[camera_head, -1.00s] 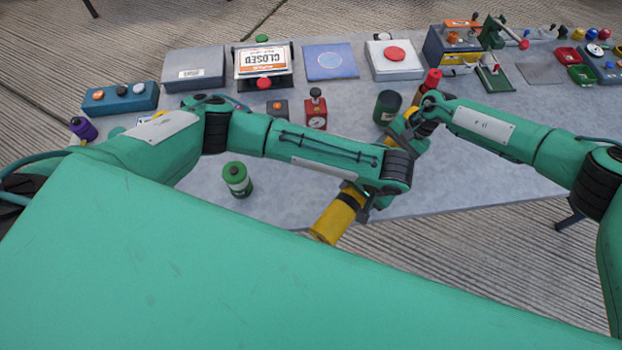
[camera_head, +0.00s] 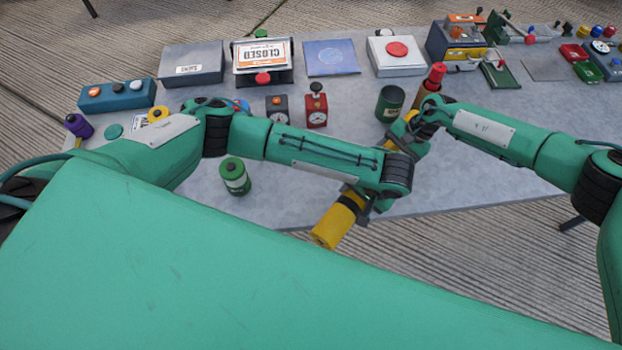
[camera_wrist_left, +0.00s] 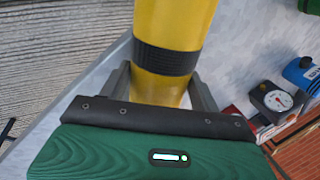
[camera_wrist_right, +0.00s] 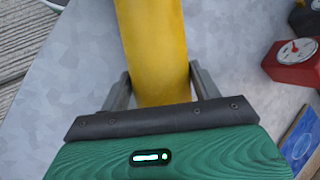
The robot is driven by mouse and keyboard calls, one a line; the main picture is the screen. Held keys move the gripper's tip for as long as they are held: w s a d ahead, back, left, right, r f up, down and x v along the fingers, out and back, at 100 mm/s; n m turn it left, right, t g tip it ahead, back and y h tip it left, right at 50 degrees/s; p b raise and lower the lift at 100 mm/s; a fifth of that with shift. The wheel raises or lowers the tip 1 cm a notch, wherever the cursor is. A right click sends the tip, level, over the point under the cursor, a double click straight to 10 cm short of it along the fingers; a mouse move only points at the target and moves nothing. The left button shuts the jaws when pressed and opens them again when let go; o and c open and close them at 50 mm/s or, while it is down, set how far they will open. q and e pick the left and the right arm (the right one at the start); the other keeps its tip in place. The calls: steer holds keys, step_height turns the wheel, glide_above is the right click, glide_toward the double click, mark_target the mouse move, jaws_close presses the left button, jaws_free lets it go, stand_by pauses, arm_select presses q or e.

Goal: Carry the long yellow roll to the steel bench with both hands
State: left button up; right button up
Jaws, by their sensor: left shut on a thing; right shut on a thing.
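The long yellow roll (camera_head: 334,224) lies slantwise over the front edge of the steel bench (camera_head: 285,195), its near end with a black band sticking out past the edge. My left gripper (camera_head: 366,203) is shut on the yellow roll near that end. The left wrist view shows the roll (camera_wrist_left: 172,28) between the fingers (camera_wrist_left: 160,88), by the black band. My right gripper (camera_head: 402,128) is shut on the far part of the roll. The right wrist view shows the roll (camera_wrist_right: 152,45) between the fingers (camera_wrist_right: 159,92). My left forearm hides the roll's middle. I cannot tell whether the roll touches the bench.
A green canister (camera_head: 235,177) stands on the bench left of the roll. Boxes and a closed sign (camera_head: 262,58) line the back. The bench's front right is clear.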

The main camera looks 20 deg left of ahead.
arm_select(q)
steer(key=shift+f+b, duration=0.5)
steer(key=shift+f, duration=0.2)
arm_select(e)
steer(key=shift+f, duration=0.65)
arm_select(q)
steer(key=o, duration=1.9)
steer(key=shift+r, duration=0.15)
steer(key=shift+c, duration=0.2)
arm_select(e)
steer(key=o, duration=1.9)
steer(key=shift+r, duration=0.1)
steer(key=shift+c, duration=0.2)
steer(key=shift+r, duration=0.2)
arm_select(q)
steer(key=v, duration=1.2)
arm_select(e)
steer(key=v, duration=1.1)
steer(key=shift+r, duration=0.3)
arm_select(q)
steer(key=shift+r, duration=0.1)
arm_select(e)
steer(key=shift+w+d+r, duration=0.1)
steer(key=shift+d, duration=0.05)
